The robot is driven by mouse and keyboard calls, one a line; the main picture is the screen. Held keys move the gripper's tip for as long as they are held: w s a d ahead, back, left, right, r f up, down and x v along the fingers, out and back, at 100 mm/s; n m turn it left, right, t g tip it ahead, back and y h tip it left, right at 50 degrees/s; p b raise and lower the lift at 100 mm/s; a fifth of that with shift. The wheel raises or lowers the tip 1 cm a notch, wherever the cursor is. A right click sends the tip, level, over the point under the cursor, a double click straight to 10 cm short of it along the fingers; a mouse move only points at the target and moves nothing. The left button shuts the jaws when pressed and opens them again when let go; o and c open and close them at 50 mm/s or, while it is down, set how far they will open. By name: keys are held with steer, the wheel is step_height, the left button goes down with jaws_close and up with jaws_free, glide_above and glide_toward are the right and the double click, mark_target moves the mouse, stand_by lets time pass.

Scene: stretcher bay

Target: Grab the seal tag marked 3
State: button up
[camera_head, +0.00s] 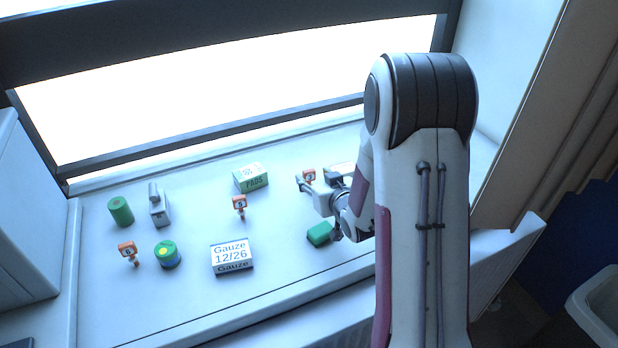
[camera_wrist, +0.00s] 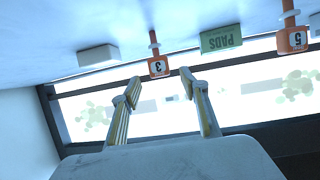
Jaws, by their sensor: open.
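The seal tag marked 3 (camera_wrist: 158,66) is an orange square head on a thin stem with a white label. In the wrist view, which is upside down, it appears beyond and between my fingertips, with no visible contact. In the head view this tag (camera_head: 309,175) stands right at my gripper (camera_head: 314,184), its lower part hidden behind it. My gripper (camera_wrist: 161,84) is open and empty, its two fingers spread to either side of the tag in the picture. Another orange tag, marked 5 (camera_wrist: 297,40), stands at the right of the wrist view and also shows in the head view (camera_head: 239,202).
A green-white pads box (camera_head: 252,178) stands left of my gripper. A white box (camera_wrist: 98,56) is near the tag. A green block (camera_head: 320,234) lies below my gripper. A gauze box (camera_head: 232,256), green cylinders (camera_head: 120,211) and a third orange tag (camera_head: 127,249) stand further left.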

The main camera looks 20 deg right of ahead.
mark_target(310, 171)
steer(key=shift+r+x, duration=0.15)
steer(key=shift+x, duration=1.05)
steer(key=shift+r+x, duration=0.1)
steer(key=shift+x, duration=1.1)
steer(key=shift+w, duration=0.1)
steer(key=c, duration=0.9)
